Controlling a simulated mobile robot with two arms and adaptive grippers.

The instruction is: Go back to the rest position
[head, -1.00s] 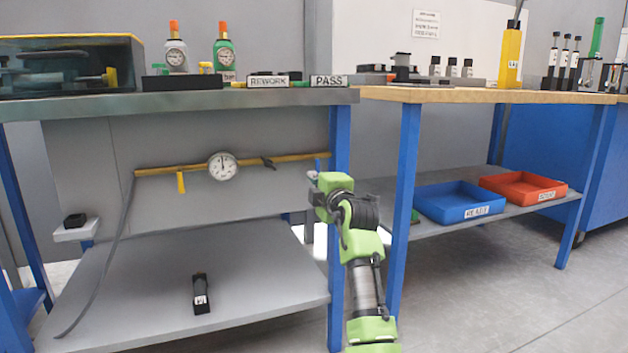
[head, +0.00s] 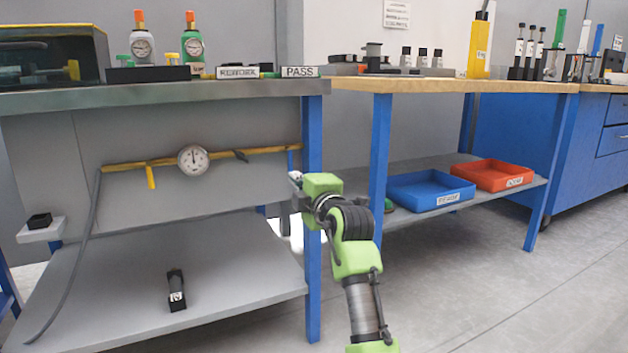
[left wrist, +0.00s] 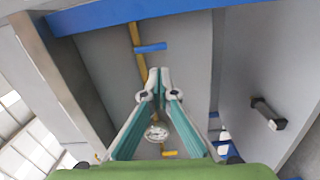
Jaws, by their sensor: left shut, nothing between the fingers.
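My left gripper (head: 296,180) is at the end of my green arm, in front of the blue legs between the two benches. It is mostly hidden behind its own wrist in the head view. In the left wrist view its two fingers (left wrist: 159,74) meet at the tips, with nothing between them. The dial gauge (head: 193,159) on the yellow pipe (head: 125,166) is left of the gripper in the head view. The gauge also shows between the fingers in the left wrist view (left wrist: 157,133). My right gripper is not in view.
A steel-topped bench (head: 180,91) stands left, with a black labelled tool (head: 176,291) on its lower shelf. A wood-topped bench (head: 420,84) stands right, with a blue tray (head: 425,204) and a red tray (head: 495,187) below. Open floor lies at lower right.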

